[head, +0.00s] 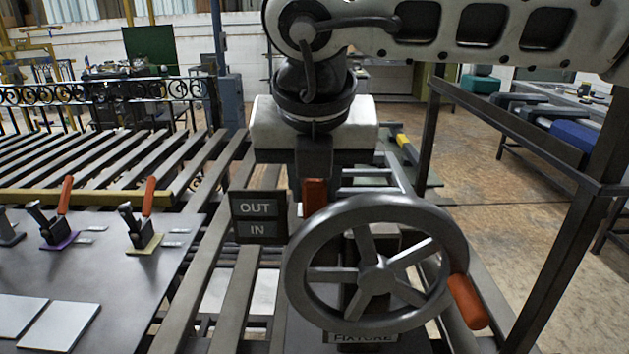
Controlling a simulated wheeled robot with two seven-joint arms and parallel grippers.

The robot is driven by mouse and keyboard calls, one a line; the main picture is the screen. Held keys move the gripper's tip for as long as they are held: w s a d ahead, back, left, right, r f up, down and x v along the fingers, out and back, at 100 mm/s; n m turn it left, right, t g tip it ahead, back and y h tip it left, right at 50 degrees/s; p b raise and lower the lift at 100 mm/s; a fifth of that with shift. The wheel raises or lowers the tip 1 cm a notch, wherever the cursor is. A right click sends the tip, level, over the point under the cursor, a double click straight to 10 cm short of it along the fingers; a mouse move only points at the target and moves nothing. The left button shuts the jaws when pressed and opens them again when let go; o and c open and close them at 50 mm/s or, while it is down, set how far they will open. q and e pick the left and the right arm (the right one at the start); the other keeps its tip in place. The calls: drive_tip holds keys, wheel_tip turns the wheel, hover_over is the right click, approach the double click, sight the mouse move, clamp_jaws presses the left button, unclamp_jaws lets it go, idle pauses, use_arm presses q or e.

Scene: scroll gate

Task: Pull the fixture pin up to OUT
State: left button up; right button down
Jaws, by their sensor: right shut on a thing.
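The fixture pin's red-orange grip (315,195) shows just right of the sign and behind the wheel rim. My right gripper (314,178) comes down from above and is shut on this grip. The sign (258,217) has OUT on its upper half and IN on its lower half. The red grip is about level with the OUT half in the picture. The pin's lower part is hidden behind the wheel. My left gripper is not in view.
A grey handwheel (376,272) with an orange knob (467,301) stands in front of the pin, above a FIXTURE label (362,338). A dark plate with toggle clamps (140,232) lies at left on slatted rails. A dark metal frame (572,240) stands at right.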

drive_tip(key=shift+r, duration=1.75)
drive_tip(key=c, duration=1.2)
unclamp_jaws()
drive_tip(key=shift+o, duration=0.2)
drive_tip(key=v, duration=1.6)
drive_tip(key=shift+b, duration=0.4)
drive_tip(key=shift+s, duration=0.1)
